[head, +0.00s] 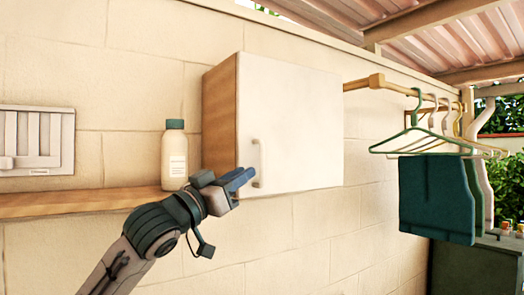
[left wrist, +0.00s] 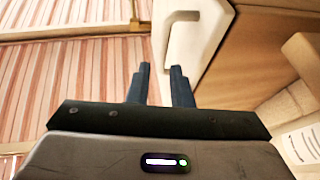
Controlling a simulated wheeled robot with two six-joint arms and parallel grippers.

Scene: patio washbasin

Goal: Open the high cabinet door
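The high cabinet has a wooden side (head: 219,118) and a white front door (head: 300,125), which is shut. A pale vertical bar handle (head: 257,163) sits low on the door's left side. My left gripper (head: 247,178) is just left of the handle's lower end, its blue fingers pointing at it. In the left wrist view the fingers (left wrist: 161,70) are parted with an empty gap between them. The handle (left wrist: 180,35) shows just beyond their tips; I cannot tell whether they touch it. My right gripper is not in view.
A cream bottle with a green cap (head: 174,155) stands on the wooden shelf (head: 90,201), close beside my left wrist. A rail (head: 365,84) with hangers and a teal garment (head: 436,198) is to the right. The space in front of the door looks clear.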

